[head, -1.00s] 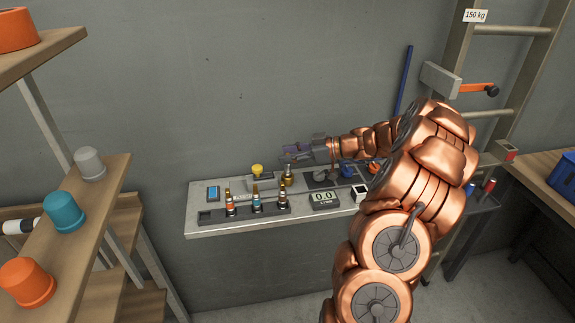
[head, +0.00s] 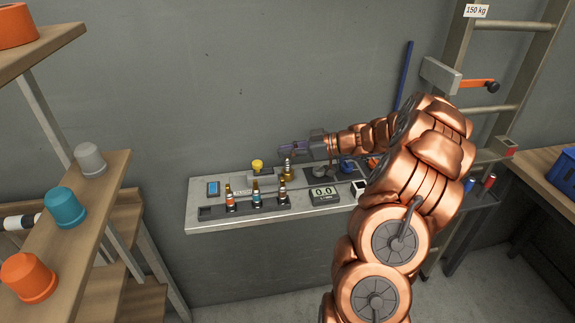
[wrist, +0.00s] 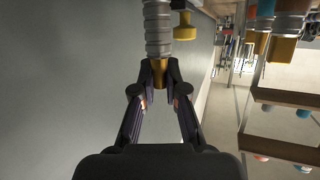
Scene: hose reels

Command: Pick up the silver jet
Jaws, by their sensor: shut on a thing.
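The silver jet (wrist: 158,35), a ribbed silver piece with a brass tip, is between my fingers in the wrist view. My gripper (wrist: 160,80) is shut on its brass tip. In the head view my gripper (head: 287,149) reaches in from the right over the bench, with the jet (head: 288,164) below its fingers. The jet looks upright over a brass fitting (head: 287,178); I cannot tell whether they touch. My fingers partly hide its top.
A dark rack (head: 211,212) with several similar brass-tipped jets stands in front on the grey bench (head: 215,225). A yellow knob (head: 257,165) is close on the left. A wooden shelf (head: 105,190) stands far left.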

